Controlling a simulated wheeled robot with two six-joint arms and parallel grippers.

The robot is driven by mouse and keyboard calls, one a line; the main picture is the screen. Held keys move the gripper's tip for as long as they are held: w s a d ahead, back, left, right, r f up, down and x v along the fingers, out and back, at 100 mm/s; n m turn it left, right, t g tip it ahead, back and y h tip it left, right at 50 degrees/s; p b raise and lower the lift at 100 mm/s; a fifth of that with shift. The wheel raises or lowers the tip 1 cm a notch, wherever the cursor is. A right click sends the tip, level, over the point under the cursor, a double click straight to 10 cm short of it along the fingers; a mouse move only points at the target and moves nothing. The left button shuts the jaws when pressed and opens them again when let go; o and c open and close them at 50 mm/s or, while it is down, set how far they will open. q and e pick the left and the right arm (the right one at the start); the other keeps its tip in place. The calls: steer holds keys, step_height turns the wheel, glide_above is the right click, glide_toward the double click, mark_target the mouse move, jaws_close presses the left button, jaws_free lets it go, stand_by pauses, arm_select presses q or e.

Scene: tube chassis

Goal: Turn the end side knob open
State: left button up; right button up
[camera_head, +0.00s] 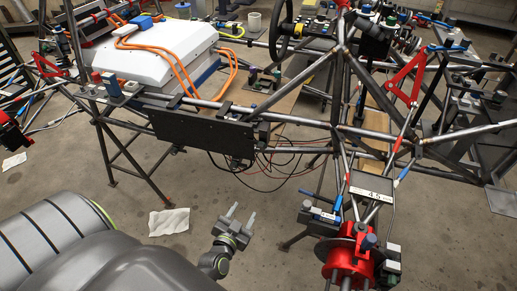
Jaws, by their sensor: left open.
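A tubular steel chassis (300,121) fills the upper and right parts of the head view. At its near end is a red hub assembly (350,256) with a dark disc and a small blue-topped round part (369,241). A blue-handled fitting (324,214) sits just above it. I cannot tell which of these parts is the end side knob. My left gripper (242,213) is open and empty, left of the red hub and apart from it, its two fingers pointing up. My right gripper is not in view.
A white box (160,58) with orange cables sits on the frame at upper left. A dark panel (200,133) and loose black wires (280,165) hang from the frame's near side. A white paper (169,221) lies on the concrete floor, which is fairly clear around my left gripper.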

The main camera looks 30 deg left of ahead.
arm_select(q)
step_height(320, 180, up, 9)
steer(key=w+t+y, duration=0.2)
glide_toward(260, 150)
steer(key=shift+n, duration=0.3)
steer(key=x, duration=0.8)
steer(key=shift+w+a, duration=0.1)
steer(key=shift+w, duration=0.05)
steer(key=shift+c, duration=0.2)
steer(key=c, duration=0.9)
